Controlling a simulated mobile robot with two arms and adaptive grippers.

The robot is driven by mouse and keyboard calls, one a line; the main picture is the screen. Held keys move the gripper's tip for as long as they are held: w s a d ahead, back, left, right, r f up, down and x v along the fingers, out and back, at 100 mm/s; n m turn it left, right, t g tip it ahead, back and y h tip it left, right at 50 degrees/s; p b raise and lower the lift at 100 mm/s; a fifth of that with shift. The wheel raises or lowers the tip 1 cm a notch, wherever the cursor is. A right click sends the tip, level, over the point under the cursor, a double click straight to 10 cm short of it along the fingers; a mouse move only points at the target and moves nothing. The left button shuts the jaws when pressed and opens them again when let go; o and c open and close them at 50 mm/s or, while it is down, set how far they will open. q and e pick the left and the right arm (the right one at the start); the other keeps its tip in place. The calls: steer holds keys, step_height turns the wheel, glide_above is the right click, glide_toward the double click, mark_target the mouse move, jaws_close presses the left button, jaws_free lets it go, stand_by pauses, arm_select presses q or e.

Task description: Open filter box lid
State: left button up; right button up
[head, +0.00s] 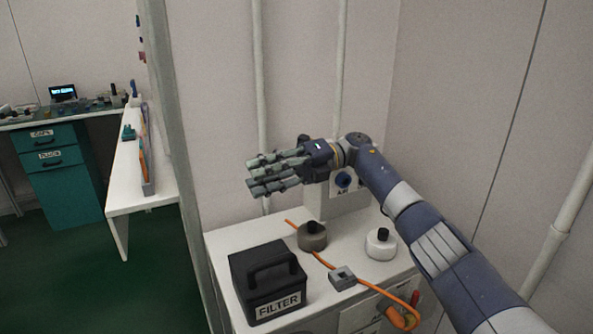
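The filter box (265,278) is a black box with a raised handle on top and a white FILTER label on its front. It stands at the front left of the white cabinet top, and its lid looks shut. My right gripper (266,172) is a many-fingered hand above and behind the box, clear of it. Its fingers are stretched out to the left, and nothing shows in them. My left gripper is out of view.
A post (180,150) rises left of the cabinet. A white bench (128,185) stands beyond.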

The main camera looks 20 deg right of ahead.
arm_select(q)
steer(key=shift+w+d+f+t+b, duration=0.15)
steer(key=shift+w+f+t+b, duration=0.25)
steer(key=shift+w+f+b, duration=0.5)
arm_select(e)
steer(key=d, duration=0.7)
steer(key=shift+d, duration=0.3)
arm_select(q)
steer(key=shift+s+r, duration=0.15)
arm_select(e)
steer(key=shift+w, duration=0.1)
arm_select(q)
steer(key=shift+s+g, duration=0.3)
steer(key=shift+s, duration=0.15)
